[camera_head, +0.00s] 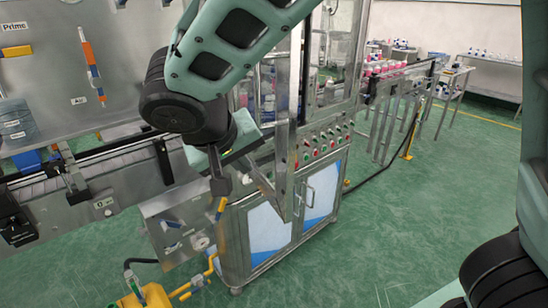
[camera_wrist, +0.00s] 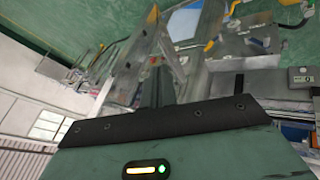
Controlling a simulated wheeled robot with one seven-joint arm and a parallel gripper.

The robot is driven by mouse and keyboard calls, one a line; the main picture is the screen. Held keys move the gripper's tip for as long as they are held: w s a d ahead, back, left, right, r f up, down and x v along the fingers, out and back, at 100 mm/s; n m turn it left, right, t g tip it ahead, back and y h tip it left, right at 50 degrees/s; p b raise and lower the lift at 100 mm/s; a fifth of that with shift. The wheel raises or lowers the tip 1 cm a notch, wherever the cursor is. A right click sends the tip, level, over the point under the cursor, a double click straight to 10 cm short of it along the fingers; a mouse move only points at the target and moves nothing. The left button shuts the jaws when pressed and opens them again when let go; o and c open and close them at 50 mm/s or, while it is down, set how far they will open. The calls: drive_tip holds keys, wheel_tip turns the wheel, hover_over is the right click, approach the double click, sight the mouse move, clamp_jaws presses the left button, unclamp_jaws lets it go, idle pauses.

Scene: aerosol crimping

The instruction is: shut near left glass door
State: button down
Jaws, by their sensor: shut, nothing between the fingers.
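The crimping machine has a glass-walled upper enclosure (camera_head: 335,60) above a control panel. A metal-framed glass door (camera_head: 291,165) hangs from it and stands open, its lower corner jutting towards me over the cabinet. In the wrist view a slanted metal frame that looks like this door (camera_wrist: 172,50) shows just beyond the fingers. My gripper (camera_head: 220,190) is shut and empty, left of the door's lower rail. In the wrist view the fingers (camera_wrist: 160,88) point towards the frame. I cannot tell whether they touch it. My arm hides part of the enclosure and the door's upper part.
The lower cabinet (camera_head: 270,232) with blue-white panels stands below the door. A conveyor (camera_head: 110,165) runs in from the left. A yellow device (camera_head: 148,296) with pipes stands at the bottom left. Green floor (camera_head: 400,215) is clear on the right.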

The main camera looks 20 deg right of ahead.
drive_tip(key=shift+w+d+f+p, duration=0.7)
drive_tip(key=shift+w+d+f, duration=0.1)
drive_tip(key=shift+d+f, duration=0.55)
drive_tip(key=shift+w+d+f+p, duration=0.7)
drive_tip(key=shift+w+d+f, duration=0.15)
drive_tip(key=shift+d+f, duration=0.5)
drive_tip(key=shift+w+d+f+p, duration=0.75)
drive_tip(key=shift+d+f, duration=0.4)
drive_tip(key=shift+d, duration=0.35)
drive_tip(key=shift+d, duration=0.1)
